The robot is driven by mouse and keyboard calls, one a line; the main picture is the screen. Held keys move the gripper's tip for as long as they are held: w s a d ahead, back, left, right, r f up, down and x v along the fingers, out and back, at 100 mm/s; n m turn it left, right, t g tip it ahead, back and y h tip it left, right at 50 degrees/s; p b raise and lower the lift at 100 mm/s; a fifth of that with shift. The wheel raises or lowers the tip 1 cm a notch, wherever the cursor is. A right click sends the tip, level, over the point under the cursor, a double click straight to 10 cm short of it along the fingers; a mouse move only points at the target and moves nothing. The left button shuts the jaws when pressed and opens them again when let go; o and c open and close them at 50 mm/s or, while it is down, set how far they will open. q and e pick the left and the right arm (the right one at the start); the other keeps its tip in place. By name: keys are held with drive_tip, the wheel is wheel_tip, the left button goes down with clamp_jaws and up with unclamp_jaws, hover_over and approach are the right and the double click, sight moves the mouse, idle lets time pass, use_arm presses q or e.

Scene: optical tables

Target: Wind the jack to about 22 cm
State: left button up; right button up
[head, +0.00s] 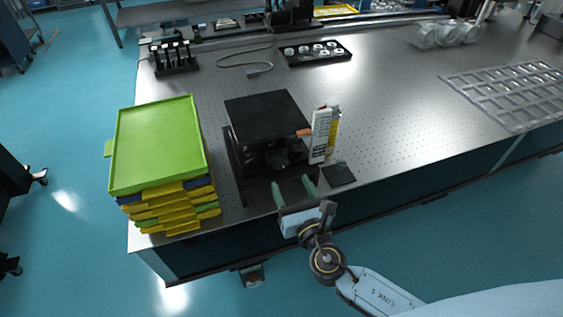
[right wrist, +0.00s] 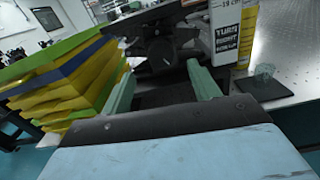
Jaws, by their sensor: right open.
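The jack (head: 268,112) stands near the front edge of the optical table, its flat black top plate raised above a dark base. Its dark knob (right wrist: 161,52) shows in the right wrist view, between and beyond my fingers. A white and yellow upright scale (head: 320,135) stands at the jack's right side, with an orange marker (head: 305,132) beside the plate; it also shows in the right wrist view (right wrist: 226,32). My right gripper (head: 294,188) is open and empty, in front of the jack, with its green fingers pointing at it. My left gripper is not in view.
A stack of green, yellow and blue trays (head: 155,145) stands close left of the jack. A small black pad (head: 339,174) lies right of it. Farther back are a black holder with small parts (head: 318,52) and a cable (head: 247,63).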

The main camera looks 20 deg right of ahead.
sight(281, 164)
drive_tip(key=w, duration=0.8)
drive_tip(key=shift+a, duration=0.1)
drive_tip(key=c, duration=1)
